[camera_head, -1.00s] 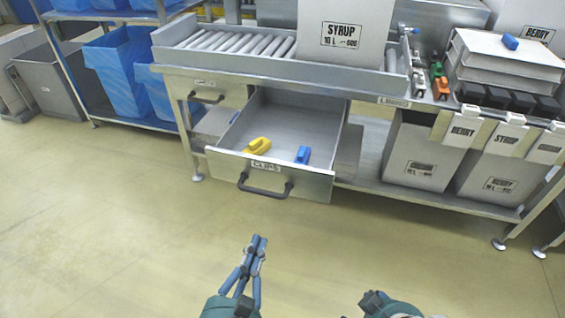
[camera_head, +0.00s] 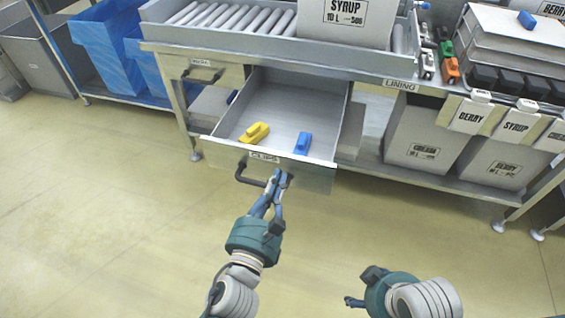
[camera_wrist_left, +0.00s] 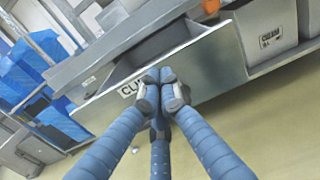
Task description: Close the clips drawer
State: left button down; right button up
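The clips drawer (camera_head: 315,177) is pulled out under the steel bench, its front labelled CLIPS with a dark bar handle (camera_head: 249,179). A yellow clip (camera_head: 254,132) and a blue clip (camera_head: 302,143) lie inside it. My left gripper (camera_head: 278,177) has its fingertips together at the drawer front, by the right part of the handle. The left wrist view shows the fingertips (camera_wrist_left: 160,76) closed in front of the drawer front (camera_wrist_left: 215,62); whether they touch it I cannot tell. My right gripper (camera_head: 362,288) is low, away from the drawer; its fingers are only partly visible.
A closed drawer (camera_head: 205,74) sits left of the clips drawer. A roller conveyor (camera_head: 225,16) with a SYRUP box (camera_head: 345,22) runs above. Grey boxes (camera_head: 425,135) stand on the lower shelf at right. Blue bins (camera_head: 108,50) stand at left. The floor in front is clear.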

aim_at(286, 158)
pick_arm(q)
jog(key=x, duration=0.4)
jog(key=shift+w, duration=0.15)
jog(key=shift+w+d, duration=0.1)
jog(key=shift+w, duration=0.05)
